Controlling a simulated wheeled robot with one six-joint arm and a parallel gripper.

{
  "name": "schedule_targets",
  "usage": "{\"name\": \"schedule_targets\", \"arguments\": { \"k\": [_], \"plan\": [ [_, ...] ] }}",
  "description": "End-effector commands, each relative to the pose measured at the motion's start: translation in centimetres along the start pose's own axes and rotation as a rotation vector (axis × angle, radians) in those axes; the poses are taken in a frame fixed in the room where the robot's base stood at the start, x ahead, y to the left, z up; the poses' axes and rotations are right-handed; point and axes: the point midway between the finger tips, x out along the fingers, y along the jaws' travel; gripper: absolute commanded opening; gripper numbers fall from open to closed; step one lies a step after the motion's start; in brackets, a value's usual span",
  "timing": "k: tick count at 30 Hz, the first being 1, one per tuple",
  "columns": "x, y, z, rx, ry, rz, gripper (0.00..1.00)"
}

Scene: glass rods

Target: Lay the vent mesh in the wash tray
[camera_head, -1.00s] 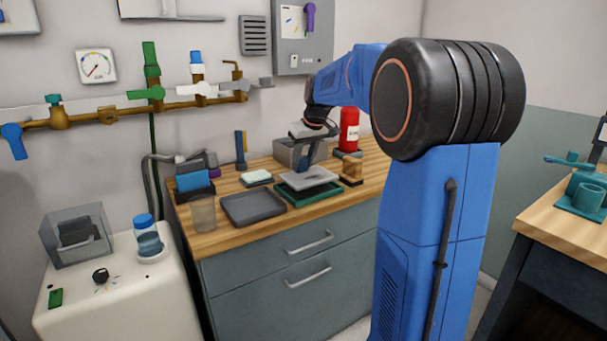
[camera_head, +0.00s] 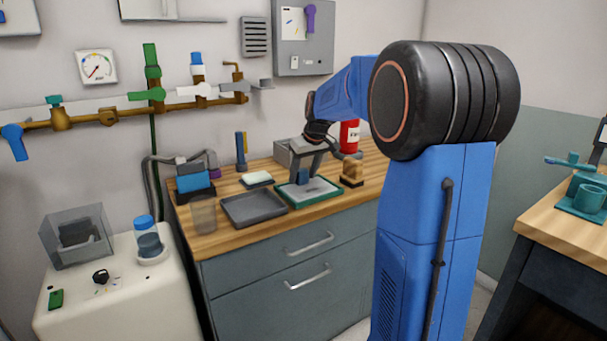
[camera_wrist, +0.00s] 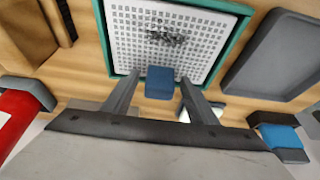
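The vent mesh is a pale perforated plate (camera_wrist: 205,35) with a blue block-shaped grip (camera_wrist: 160,82) on it. It lies flat inside the rim of a green tray (camera_wrist: 240,35) on the wooden counter. In the head view the mesh (camera_head: 322,188) shows within the green tray (camera_head: 308,204). My gripper (camera_wrist: 158,78) is low over the mesh, with its two fingers spread on either side of the blue grip. A gap shows between each finger and the grip. Dark marks in the mesh's middle are unclear.
An empty grey tray (camera_head: 253,210) lies left of the green one. A red container (camera_head: 349,136), a brown wooden block (camera_head: 352,172), a white-topped dish (camera_head: 257,179) and a clear cup (camera_head: 203,214) stand around. A grey bin (camera_head: 282,153) is behind my gripper.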

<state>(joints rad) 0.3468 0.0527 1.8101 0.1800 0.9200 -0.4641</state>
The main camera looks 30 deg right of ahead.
Motion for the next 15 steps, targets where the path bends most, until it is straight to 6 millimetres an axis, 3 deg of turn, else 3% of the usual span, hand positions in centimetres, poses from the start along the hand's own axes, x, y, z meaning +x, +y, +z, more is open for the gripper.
{"name": "schedule_targets", "arguments": {
  "k": [8,15],
  "plan": [
    [-0.7,0.0,-0.2,0.0,0.002,0.001,0.53],
    [-4.6,0.0,-0.2,0.0,0.004,0.002,0.53]
  ]
}}
